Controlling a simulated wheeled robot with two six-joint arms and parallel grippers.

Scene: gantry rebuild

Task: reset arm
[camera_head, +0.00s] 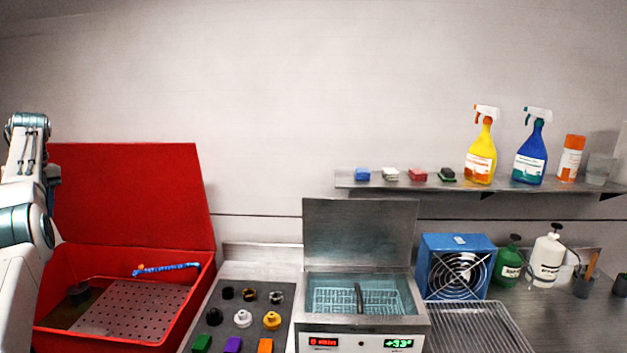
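Part of my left arm shows at the left edge, raised beside the red parts washer with its lid up. Its gripper is outside the picture. My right arm and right gripper do not show at all. Nothing is seen held.
The open red washer (205,285) holds a blue hose (165,268). A grey mat (262,323) carries several small parts. An open ultrasonic bath (415,317) contains a basket (385,301). A blue fan (457,240), a wire rack (478,325) and bottles stand right. A wall shelf (345,184) holds spray bottles.

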